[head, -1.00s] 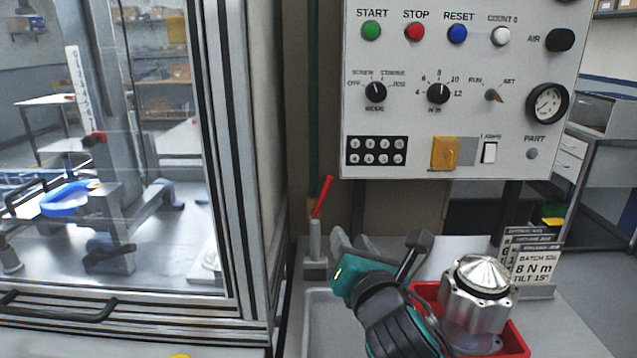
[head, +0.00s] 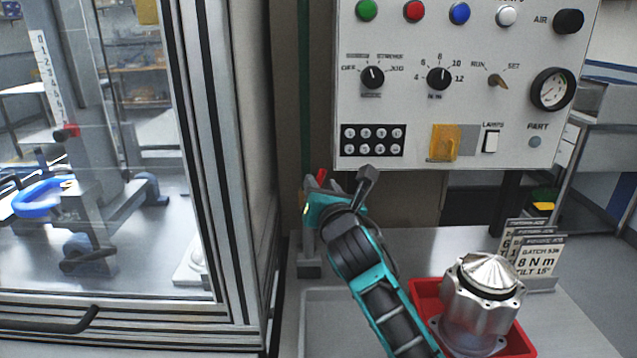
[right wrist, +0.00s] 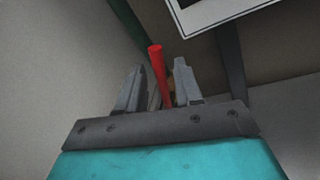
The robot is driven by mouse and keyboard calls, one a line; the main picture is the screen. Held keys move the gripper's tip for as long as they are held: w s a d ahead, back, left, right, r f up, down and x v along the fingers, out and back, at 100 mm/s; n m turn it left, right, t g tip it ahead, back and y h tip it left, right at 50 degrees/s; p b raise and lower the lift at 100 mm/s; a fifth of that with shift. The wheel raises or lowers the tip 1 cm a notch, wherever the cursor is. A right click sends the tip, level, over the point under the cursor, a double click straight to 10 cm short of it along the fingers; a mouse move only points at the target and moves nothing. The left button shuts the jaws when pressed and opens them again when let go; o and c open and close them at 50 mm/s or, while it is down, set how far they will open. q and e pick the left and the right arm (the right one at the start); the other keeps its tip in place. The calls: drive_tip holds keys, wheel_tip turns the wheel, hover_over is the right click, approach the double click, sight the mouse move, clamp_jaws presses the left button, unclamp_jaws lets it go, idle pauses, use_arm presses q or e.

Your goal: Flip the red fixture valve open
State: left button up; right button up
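The red valve lever (head: 321,177) shows only as a short upper piece in the head view, beside my right gripper. Its grey post and base (head: 309,262) stand on the bench at the back left; the arm and gripper hide the rest. In the right wrist view the red lever (right wrist: 158,70) rises between the two grey fingers. My right gripper (head: 322,186) is at the lever, and it also shows in the right wrist view (right wrist: 156,85). Its fingers are apart, with gaps beside the lever. My left gripper is not in view.
The control panel (head: 400,115) hangs just above and behind the right gripper. A glass-fronted machine enclosure (head: 215,150) stands close on the left. A red tray (head: 425,290) holds a metal housing (head: 483,300); a grey tray (head: 320,325) lies left of it. Signs (head: 535,255) stand at the right.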

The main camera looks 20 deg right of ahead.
drive_tip(key=shift+w+d, duration=0.1)
drive_tip(key=shift+w, duration=1.1)
clamp_jaws()
